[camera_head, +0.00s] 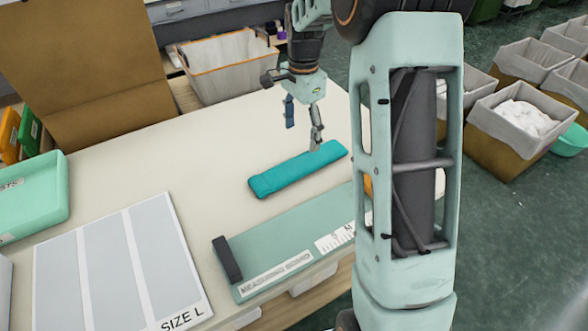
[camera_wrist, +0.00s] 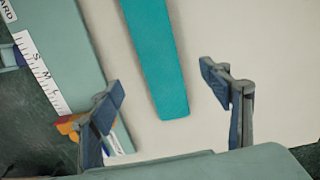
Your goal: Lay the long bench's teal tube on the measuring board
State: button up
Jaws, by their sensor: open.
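The teal tube (camera_head: 297,169) lies flat on the white bench top, just behind the measuring board. In the wrist view the tube (camera_wrist: 155,55) runs from the top edge down to an end lying between the two fingers. My gripper (camera_head: 303,128) is open and hangs above the tube, near its right part, with nothing in it; its spread fingers also show in the wrist view (camera_wrist: 168,92). The measuring board (camera_head: 275,243) is light green with a dark end block at its left and a size scale at its right. My arm hides its right end.
A "SIZE L" panel (camera_head: 118,265) lies at the front left of the bench (camera_head: 120,155). A mint tray (camera_head: 35,195) stands at the left edge. A white bin (camera_head: 225,68) stands behind the bench. Lined boxes (camera_head: 520,112) stand on the floor at right.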

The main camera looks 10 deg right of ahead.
aim_at(300, 163)
jog(key=f, duration=0.9)
jog(key=shift+s+a+f, duration=0.15)
jog(key=shift+s+f, duration=0.1)
jog(key=shift+f, duration=0.15)
jog(key=c, duration=1)
jog(key=shift+r, duration=0.1)
jog(key=shift+c, duration=0.2)
